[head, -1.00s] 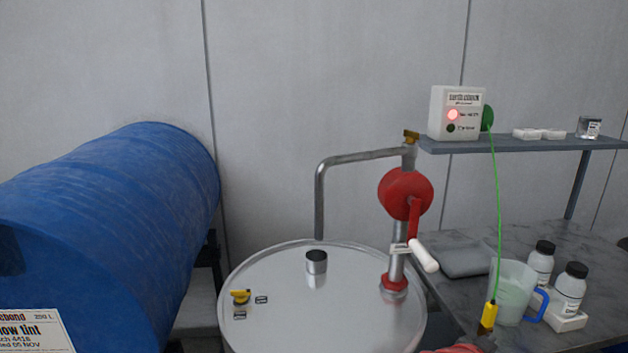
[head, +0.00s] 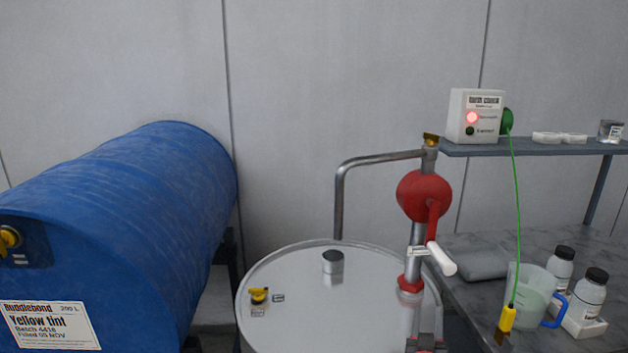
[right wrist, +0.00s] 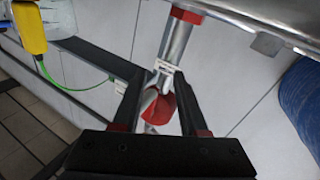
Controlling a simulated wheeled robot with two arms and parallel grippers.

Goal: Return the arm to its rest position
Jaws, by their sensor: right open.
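My right gripper (head: 426,346) shows only in part at the bottom edge of the head view, in front of the steel drum and below the pump's red foot. In the right wrist view its two dark fingers (right wrist: 158,82) stand apart, with the pump's tube and red body seen between and beyond them. I see nothing held. The hand pump has a red body (head: 423,196) and a white crank handle (head: 441,258); it stands upright on the steel drum (head: 292,290). My left gripper is in neither view.
A blue drum (head: 130,220) lies at the left. At the right, a bench holds a jug (head: 530,290), bottles (head: 590,292) and a yellow clamp (head: 507,318) on a green cable. A shelf (head: 540,147) above carries a white box (head: 475,115) with its red lamp lit.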

